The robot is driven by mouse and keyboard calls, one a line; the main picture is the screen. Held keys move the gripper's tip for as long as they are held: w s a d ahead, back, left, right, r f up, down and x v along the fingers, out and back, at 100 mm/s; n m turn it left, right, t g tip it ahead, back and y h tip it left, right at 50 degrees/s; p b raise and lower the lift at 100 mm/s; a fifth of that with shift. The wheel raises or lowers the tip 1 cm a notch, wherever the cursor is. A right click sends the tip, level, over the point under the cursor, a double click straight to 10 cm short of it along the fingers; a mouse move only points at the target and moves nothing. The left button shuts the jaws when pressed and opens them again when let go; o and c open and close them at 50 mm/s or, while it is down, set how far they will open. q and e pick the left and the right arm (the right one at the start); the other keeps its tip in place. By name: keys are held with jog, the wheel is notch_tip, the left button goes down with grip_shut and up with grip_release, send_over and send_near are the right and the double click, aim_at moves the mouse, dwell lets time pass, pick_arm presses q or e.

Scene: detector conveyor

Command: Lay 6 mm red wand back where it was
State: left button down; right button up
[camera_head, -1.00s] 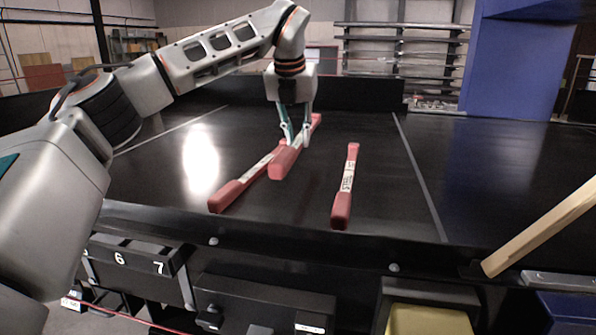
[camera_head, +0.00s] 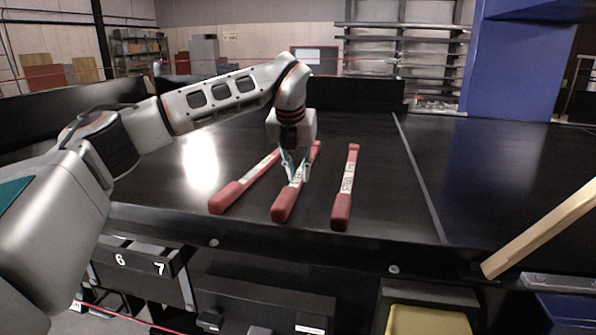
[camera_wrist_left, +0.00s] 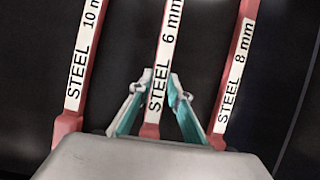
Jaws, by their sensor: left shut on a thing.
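The 6 mm red wand (camera_head: 283,207) has red ends and a white label reading "STEEL 6 mm" in the left wrist view (camera_wrist_left: 166,45). It lies between two similar wands, at or very near the black belt surface. My left gripper (camera_head: 297,180) points down over its middle, with a finger on each side, and is shut on it. In the left wrist view the "STEEL 10 mm" wand (camera_wrist_left: 84,60) is on the left and the "STEEL 8 mm" wand (camera_wrist_left: 237,60) on the right, both apart from the fingers. My right gripper is out of view.
The black conveyor belt (camera_head: 390,200) is clear right of the wands, up to a pale line. A wooden bar (camera_head: 540,228) slants over the right front edge. Numbered black bins (camera_head: 140,258) and a yellow container (camera_head: 428,320) sit below the front edge.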

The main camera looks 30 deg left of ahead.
pick_arm(q)
jog(key=shift+f, duration=0.1)
jog(key=c, duration=1.9)
grip_release()
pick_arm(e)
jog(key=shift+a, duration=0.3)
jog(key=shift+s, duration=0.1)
pick_arm(q)
jog(key=b+v, duration=0.1)
jog(key=v, duration=1.1)
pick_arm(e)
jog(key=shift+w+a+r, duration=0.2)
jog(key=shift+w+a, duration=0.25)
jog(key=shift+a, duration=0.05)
pick_arm(q)
jog(key=shift+s, duration=0.1)
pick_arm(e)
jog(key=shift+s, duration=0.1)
